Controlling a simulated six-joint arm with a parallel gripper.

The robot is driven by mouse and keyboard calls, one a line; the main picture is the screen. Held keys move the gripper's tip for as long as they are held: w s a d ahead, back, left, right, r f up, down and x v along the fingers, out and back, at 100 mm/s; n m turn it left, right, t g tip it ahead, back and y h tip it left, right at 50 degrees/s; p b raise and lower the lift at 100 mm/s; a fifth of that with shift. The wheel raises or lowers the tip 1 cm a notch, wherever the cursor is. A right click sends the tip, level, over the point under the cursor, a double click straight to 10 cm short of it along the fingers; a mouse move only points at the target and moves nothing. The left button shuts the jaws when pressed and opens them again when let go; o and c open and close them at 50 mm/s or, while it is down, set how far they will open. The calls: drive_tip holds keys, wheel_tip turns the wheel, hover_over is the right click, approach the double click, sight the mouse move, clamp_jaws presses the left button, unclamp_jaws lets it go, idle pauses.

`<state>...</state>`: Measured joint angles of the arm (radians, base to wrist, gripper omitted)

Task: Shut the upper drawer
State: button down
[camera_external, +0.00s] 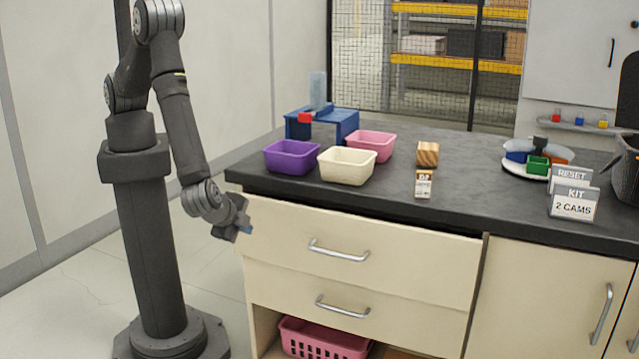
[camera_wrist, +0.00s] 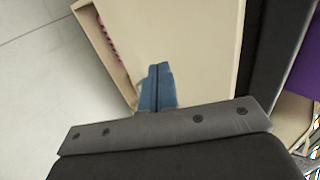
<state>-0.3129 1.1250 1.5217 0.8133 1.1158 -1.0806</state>
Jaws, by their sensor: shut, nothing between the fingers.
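The upper drawer (camera_external: 410,263) is the top cream front under the dark countertop, with a silver bar handle (camera_external: 339,251). A dark gap shows between its top edge and the countertop, and the front seems to stand out slightly. My gripper (camera_external: 246,229) is at the left end of this front, well left of the handle. In the wrist view its blue fingers (camera_wrist: 157,70) are shut together and empty, with a cream panel (camera_wrist: 190,40) behind them. I cannot tell whether the fingertips touch it.
A lower drawer (camera_external: 400,318) sits below, above an open shelf with a pink basket (camera_external: 320,340). Purple (camera_external: 291,158), cream (camera_external: 346,168) and pink (camera_external: 370,145) bins stand on the countertop (camera_external: 470,210) above.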

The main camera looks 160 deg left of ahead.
sight(260, 211)
drive_tip(key=shift+s+a+f, duration=0.15)
drive_tip(key=shift+s+a, duration=0.65)
drive_tip(key=shift+a, duration=0.05)
drive_tip(key=shift+s+a+f, duration=0.15)
drive_tip(key=shift+s+a, duration=0.65)
drive_tip(key=shift+s+a, duration=1.7)
drive_tip(key=shift+s, duration=0.1)
drive_tip(key=w+d, duration=0.3)
drive_tip(key=shift+w+d, duration=0.2)
drive_tip(key=shift+w, duration=0.05)
drive_tip(key=v, duration=1)
